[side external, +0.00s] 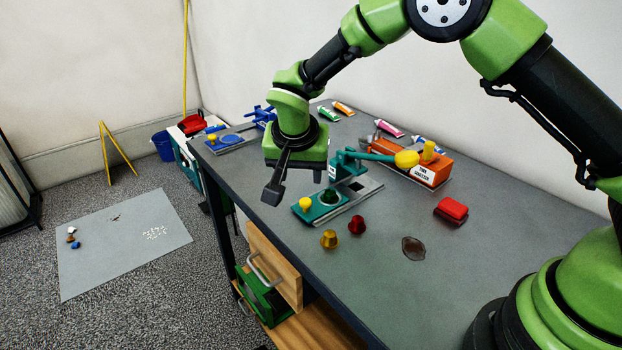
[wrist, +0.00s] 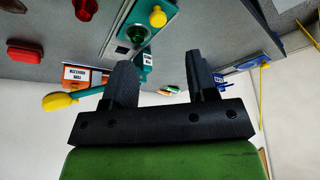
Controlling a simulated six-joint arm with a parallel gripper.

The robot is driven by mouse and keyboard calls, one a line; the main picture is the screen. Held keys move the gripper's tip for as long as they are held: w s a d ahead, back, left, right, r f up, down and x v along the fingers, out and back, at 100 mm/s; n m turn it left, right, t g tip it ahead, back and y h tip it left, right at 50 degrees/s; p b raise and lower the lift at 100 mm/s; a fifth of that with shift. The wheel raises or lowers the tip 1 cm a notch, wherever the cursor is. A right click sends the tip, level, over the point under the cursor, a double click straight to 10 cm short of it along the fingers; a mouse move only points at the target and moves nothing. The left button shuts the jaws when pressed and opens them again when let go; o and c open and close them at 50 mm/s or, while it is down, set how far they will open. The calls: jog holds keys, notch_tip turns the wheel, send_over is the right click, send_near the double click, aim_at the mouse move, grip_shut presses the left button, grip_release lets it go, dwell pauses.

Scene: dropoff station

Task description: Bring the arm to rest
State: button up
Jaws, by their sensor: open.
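My green arm reaches over the grey table. My gripper (side external: 297,183) is open and empty, held in the air above the table's left edge, to the left of a teal press with a yellow-tipped lever (side external: 405,159). In the wrist view my gripper (wrist: 160,75) shows two black fingers spread wide with nothing between them. The gripper looks apart from the table and the press, but the exact height is hard to tell.
The grey table (side external: 385,290) bears a gold capsule (side external: 329,239), a red capsule (side external: 357,225), a red block (side external: 452,209), a brown stain (side external: 413,248), an orange box (side external: 432,170) and several tubes. A wooden drawer (side external: 274,266) stands open below the edge. A mat (side external: 120,250) lies on the floor.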

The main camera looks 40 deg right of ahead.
jog(key=s+d+r+n+t+y, duration=0.1)
jog(key=s+d+r, duration=0.1)
jog(key=s+r, duration=0.45)
jog(key=s+d+r+n+y, duration=0.15)
jog(key=s+r, duration=0.25)
jog(key=r, duration=0.5)
jog(key=s+r+n+t+y, duration=0.1)
jog(key=s, duration=0.7)
jog(key=s+d+r+n+t+y, duration=0.1)
jog(key=s+r+t, duration=0.1)
jog(key=s, duration=0.6)
jog(key=shift+s+r, duration=0.25)
